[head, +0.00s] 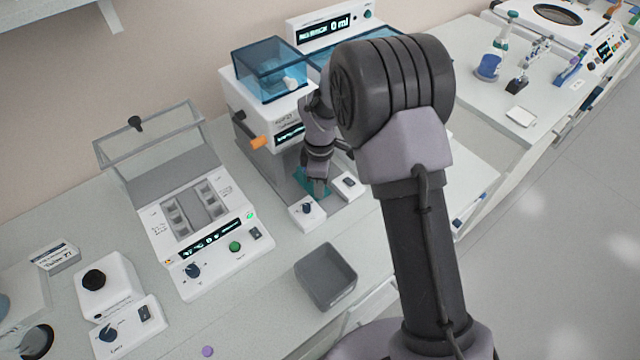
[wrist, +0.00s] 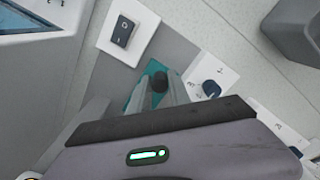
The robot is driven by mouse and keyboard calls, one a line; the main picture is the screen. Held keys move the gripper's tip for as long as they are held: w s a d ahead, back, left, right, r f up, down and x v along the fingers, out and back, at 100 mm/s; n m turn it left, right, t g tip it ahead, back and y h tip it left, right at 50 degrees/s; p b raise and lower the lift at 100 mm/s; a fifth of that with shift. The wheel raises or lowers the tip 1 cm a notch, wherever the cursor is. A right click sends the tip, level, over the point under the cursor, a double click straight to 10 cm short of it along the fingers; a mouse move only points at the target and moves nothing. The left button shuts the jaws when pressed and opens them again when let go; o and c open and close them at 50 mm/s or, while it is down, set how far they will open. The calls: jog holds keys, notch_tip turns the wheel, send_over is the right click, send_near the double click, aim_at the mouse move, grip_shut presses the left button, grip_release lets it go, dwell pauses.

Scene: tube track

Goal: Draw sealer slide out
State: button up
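The sealer (head: 240,98) appears to be the white machine with the blue clear box on top and an orange knob at its side. A teal slide (head: 303,178) shows low at its front, between two small white control blocks. In the wrist view the teal slide (wrist: 136,92) has a round black knob (wrist: 158,81). My gripper (head: 318,186) points down over the teal slide and hides part of it. In the wrist view its dark body fills the bottom, close to the knob. Its fingertips are not clear, so I cannot tell whether it holds the knob.
A white block with a rocker switch (head: 349,183) and one with a dial (head: 306,212) flank the slide. A grey open bin (head: 327,276) stands in front. A white machine with a clear raised lid (head: 205,225) stands to the left. The bench between is clear.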

grip_shut()
dwell(1.2)
